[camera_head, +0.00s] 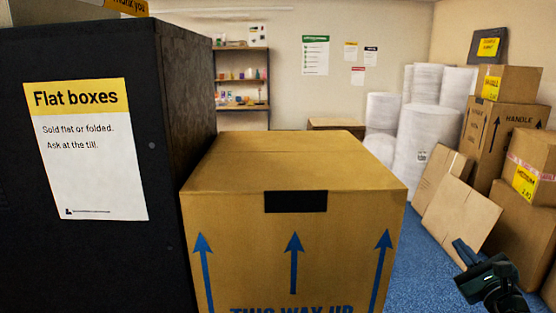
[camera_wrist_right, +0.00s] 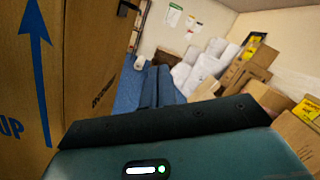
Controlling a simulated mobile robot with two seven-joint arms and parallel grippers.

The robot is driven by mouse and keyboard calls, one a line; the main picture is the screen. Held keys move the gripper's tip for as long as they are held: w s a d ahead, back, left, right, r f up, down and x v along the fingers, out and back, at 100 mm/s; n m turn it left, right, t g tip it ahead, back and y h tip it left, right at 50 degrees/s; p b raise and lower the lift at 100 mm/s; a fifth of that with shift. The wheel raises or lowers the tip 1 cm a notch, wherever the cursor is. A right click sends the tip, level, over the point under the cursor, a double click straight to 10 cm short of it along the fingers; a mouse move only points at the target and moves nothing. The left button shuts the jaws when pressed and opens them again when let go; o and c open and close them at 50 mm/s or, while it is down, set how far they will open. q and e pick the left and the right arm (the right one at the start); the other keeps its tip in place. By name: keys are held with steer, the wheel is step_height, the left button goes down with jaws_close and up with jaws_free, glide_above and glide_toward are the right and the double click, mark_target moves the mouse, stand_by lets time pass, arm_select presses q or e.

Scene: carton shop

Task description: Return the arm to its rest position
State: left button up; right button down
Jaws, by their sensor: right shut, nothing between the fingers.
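My right gripper (camera_head: 466,252) shows at the lower right of the head view, to the right of the large carton and above the blue floor. Its fingers are shut and hold nothing. In the right wrist view its fingers (camera_wrist_right: 161,84) lie together, pointing away into the room. The large brown carton (camera_head: 295,160) with blue arrows stands in the middle of the head view, closed on top. Its side fills the left of the right wrist view (camera_wrist_right: 85,70), beside the gripper and apart from the fingers. My left gripper is in neither view.
A dark cabinet (camera_head: 185,90) with a "Flat boxes" sign (camera_head: 90,165) stands close at the left. Stacked cartons (camera_head: 505,120), leaning flat cardboard (camera_head: 460,215) and white rolls (camera_head: 425,135) line the right. Shelves (camera_head: 242,90) stand at the back. Blue floor (camera_head: 415,275) is clear beside the carton.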

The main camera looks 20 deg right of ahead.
steer(key=s+a+f+m+g+h, duration=0.3)
steer(key=s+a+f+m+g, duration=0.5)
steer(key=m, duration=0.6)
steer(key=s+a+f+m+g+h, duration=0.2)
steer(key=s+a+f+m+g, duration=0.3)
steer(key=f+m, duration=0.7)
steer(key=s+a+r+m+g+y, duration=0.1)
steer(key=s+a+m+y, duration=0.25)
steer(key=a, duration=0.35)
steer(key=s+a+m+g+y, duration=0.1)
steer(key=s+a+m+y, duration=0.1)
steer(key=a+m, duration=0.4)
steer(key=s+a+r+m+g+y, duration=0.1)
steer(key=s+a+m+y, duration=0.25)
steer(key=a, duration=0.45)
steer(key=w+a+f+t+y, duration=0.1)
steer(key=w+a+f+t, duration=0.1)
steer(key=f, duration=0.3)
steer(key=w+a+f+t+y, duration=0.1)
steer(key=w+a+f+t, duration=0.1)
steer(key=w+f+t, duration=0.2)
steer(key=shift+a+f+n, duration=0.25)
steer(key=shift+f+n, duration=0.15)
steer(key=shift+f, duration=0.2)
